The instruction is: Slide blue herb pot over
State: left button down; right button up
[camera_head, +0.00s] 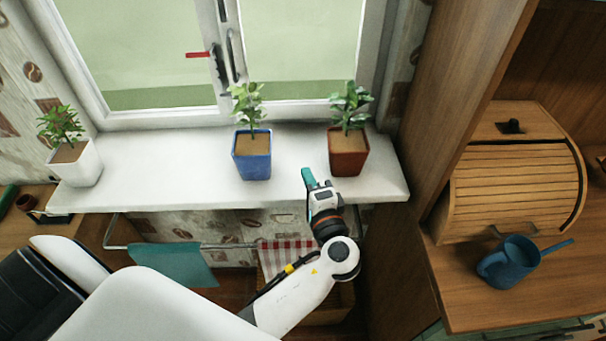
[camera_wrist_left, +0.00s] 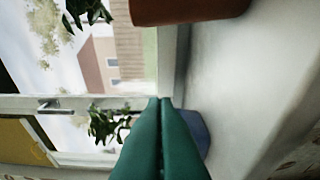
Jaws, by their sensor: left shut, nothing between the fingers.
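The blue herb pot (camera_head: 252,158) stands upright on the white windowsill (camera_head: 200,190), near its middle, with a green plant in it. My left gripper (camera_head: 307,176) is over the sill's front part, to the right of the blue pot and apart from it. Its teal fingers are shut with nothing between them. In the left wrist view the shut fingers (camera_wrist_left: 162,110) cover most of the blue pot (camera_wrist_left: 195,128); only its right side and some leaves show. My right gripper is not in view.
A terracotta pot (camera_head: 348,153) stands right of the gripper, close by, and a white pot (camera_head: 75,163) at the sill's left end. The sill between white and blue pots is clear. A rail with cloths (camera_head: 172,264) hangs below. A blue watering can (camera_head: 513,262) stands on the right counter.

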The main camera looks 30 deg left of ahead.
aim_at(253, 148)
pick_arm(q)
jog(key=p+x, duration=0.2)
jog(key=x, duration=0.5)
jog(key=shift+w+a+r, duration=0.15)
jog(key=shift+w+a, duration=0.05)
jog(key=shift+a, duration=0.1)
jog(key=s+a+p, duration=0.2)
jog(key=shift+a, duration=0.35)
jog(key=shift+s+a, duration=0.2)
jog(key=shift+a, duration=0.05)
jog(key=shift+w+f, duration=0.1)
jog(key=shift+f, duration=0.15)
